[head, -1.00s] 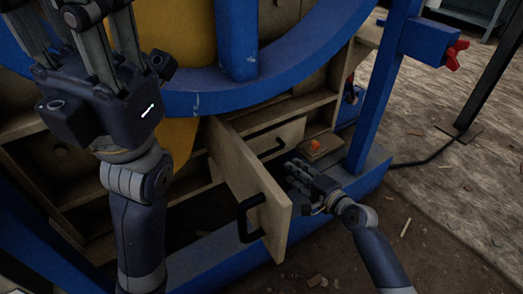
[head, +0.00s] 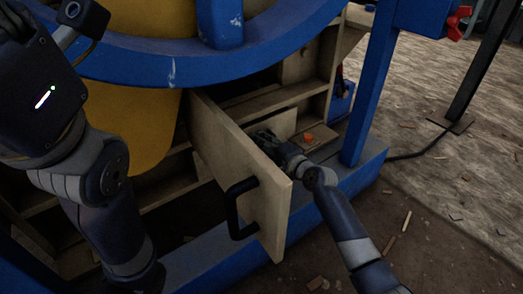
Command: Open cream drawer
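The cream drawer (head: 284,124) is in a wooden compartment behind a cream hinged panel (head: 240,165) that stands swung outward. Only part of the drawer's front shows, and its black handle is hidden or merges with my gripper. My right gripper (head: 262,138) is at the drawer front, just behind the panel's far side. The panel's edge partly covers its fingers, so I cannot tell whether they are open, shut or touching the handle. My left gripper (head: 62,45) is at the upper left, away from the drawer, with its fingers mostly cut off.
The panel's black handle (head: 238,205) sticks out toward me. A blue wheel rim (head: 180,80) arches above the compartments. A blue post (head: 372,90) and blue base beam (head: 365,165) bound the right side. An orange button (head: 308,138) sits beside my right gripper.

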